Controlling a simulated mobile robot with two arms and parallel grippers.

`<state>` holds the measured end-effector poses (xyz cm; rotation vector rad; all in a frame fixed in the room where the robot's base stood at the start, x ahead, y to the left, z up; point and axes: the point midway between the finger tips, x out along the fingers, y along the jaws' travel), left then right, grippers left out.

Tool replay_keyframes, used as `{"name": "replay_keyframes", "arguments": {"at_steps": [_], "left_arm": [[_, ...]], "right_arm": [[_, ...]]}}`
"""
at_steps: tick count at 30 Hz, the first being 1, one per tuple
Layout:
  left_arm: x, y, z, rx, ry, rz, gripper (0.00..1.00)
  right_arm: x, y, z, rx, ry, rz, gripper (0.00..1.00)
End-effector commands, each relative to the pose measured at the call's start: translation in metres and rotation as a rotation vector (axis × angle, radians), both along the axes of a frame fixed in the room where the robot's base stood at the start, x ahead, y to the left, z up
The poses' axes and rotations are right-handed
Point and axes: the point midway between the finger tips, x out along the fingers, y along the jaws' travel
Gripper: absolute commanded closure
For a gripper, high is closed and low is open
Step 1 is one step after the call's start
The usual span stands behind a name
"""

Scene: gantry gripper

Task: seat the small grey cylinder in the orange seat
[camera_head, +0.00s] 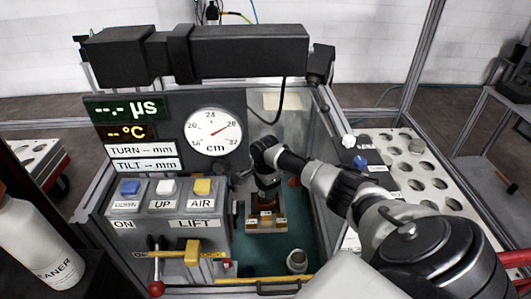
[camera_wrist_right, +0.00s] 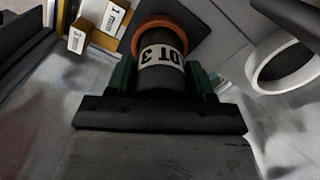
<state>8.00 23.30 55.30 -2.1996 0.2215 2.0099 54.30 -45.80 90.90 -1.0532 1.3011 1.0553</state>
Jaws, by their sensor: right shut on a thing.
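My right gripper (camera_wrist_right: 162,74) is shut on the small grey cylinder (camera_wrist_right: 162,54), a dark piece with a white printed label. The green fingers lie on both sides of it. An orange ring (camera_wrist_right: 158,22) shows around the cylinder's far end in the right wrist view; I cannot tell whether the cylinder is inside it or only in front of it. In the head view my right gripper (camera_head: 267,186) points down inside the tank, over a brown and yellow block with white labels (camera_head: 265,223). The cylinder's far end is hidden. My left gripper is not in view.
A white ring-shaped cup (camera_head: 297,262) stands on the green tank floor (camera_head: 245,261), also at right in the wrist view (camera_wrist_right: 283,62). The button panel (camera_head: 163,207) and dial (camera_head: 213,132) stand left. A holed white rack (camera_head: 408,180) is right. A black beam (camera_head: 200,52) crosses above.

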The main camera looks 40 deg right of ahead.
Motion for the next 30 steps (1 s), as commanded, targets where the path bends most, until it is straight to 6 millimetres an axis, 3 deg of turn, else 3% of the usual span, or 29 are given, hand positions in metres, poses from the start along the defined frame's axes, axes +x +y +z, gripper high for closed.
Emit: {"name": "replay_keyframes", "arguments": {"at_steps": [1, 12, 13, 18, 30], "left_arm": [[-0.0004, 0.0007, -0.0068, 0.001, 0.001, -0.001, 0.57], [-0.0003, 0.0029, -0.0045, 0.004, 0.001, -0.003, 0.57], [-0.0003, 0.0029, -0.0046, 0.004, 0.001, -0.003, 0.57], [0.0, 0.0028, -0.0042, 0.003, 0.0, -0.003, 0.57], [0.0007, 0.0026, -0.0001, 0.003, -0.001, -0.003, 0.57]], "right_arm": [[0.0011, -0.0005, -0.0043, -0.001, -0.004, 0.0, 0.86], [0.0007, -0.0002, -0.0049, 0.001, -0.002, -0.001, 0.86], [0.0, -0.0002, -0.0061, 0.0, -0.001, -0.001, 0.46], [0.0, -0.0004, -0.0056, 0.0, -0.001, 0.0, 0.22], [0.0, -0.0005, 0.0009, -0.001, -0.001, 0.0, 0.22]]}}
